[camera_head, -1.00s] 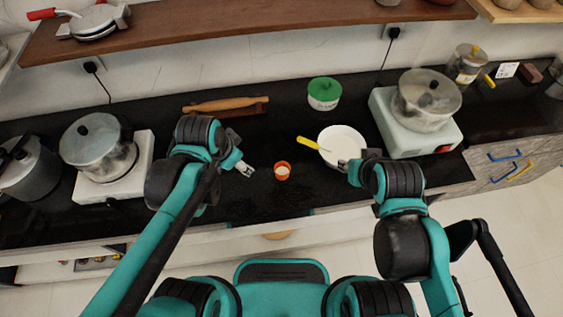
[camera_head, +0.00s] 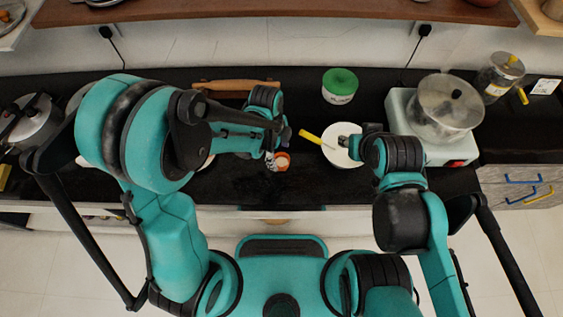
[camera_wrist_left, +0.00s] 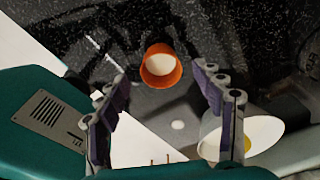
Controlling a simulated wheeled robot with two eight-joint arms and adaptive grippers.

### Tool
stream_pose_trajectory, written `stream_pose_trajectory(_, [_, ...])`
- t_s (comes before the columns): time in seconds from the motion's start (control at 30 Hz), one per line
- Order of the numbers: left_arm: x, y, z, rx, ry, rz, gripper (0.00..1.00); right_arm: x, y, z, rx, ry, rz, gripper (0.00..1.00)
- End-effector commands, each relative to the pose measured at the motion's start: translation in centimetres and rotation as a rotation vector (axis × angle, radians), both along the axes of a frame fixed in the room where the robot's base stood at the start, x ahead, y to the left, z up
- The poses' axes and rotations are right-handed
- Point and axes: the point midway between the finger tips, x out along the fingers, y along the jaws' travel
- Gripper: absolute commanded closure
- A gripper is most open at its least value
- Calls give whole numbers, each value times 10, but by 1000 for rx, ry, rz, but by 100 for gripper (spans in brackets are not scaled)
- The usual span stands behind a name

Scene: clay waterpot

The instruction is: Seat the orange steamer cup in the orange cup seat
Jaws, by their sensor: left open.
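The small orange cup (camera_head: 283,158) with a pale inside stands on the dark counter. In the left wrist view the orange cup (camera_wrist_left: 162,78) shows its open mouth, ahead of and between my fingers. My left gripper (camera_wrist_left: 160,95) is open, with one finger on each side of the cup in that picture; I cannot tell whether they touch it. In the head view my left gripper (camera_head: 271,159) is close beside the cup, partly hidden by my arm. My right gripper (camera_head: 345,142) is at the white bowl's right side; its jaw state is unclear. I cannot make out a separate orange seat.
The white bowl (camera_head: 339,156) with a yellow handle (camera_head: 311,136) stands right of the cup. A green-lidded pot (camera_head: 340,87) is behind it. A steamer pot (camera_head: 447,104) on a white stove is at right. A wooden rolling pin (camera_head: 235,85) lies behind my left gripper.

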Motion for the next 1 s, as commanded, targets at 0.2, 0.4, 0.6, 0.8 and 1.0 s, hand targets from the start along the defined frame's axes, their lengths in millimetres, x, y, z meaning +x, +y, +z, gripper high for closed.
stream_pose_trajectory(0.2, [-2,-7,-36,0,-1,2,32,0,0,-17,0,0,0,65])
stream_pose_trajectory(0.4, [-3,-7,-40,0,-1,2,32,0,0,-18,0,0,0,65])
stream_pose_trajectory(0.6, [-3,-7,-40,0,-1,2,64,0,0,-17,0,0,0,65])
stream_pose_trajectory(0.8, [-3,-7,-40,0,-1,3,78,0,0,-17,0,0,0,65])
stream_pose_trajectory(1.0, [-3,-7,-40,0,-1,3,78,0,0,-17,0,0,0,65])
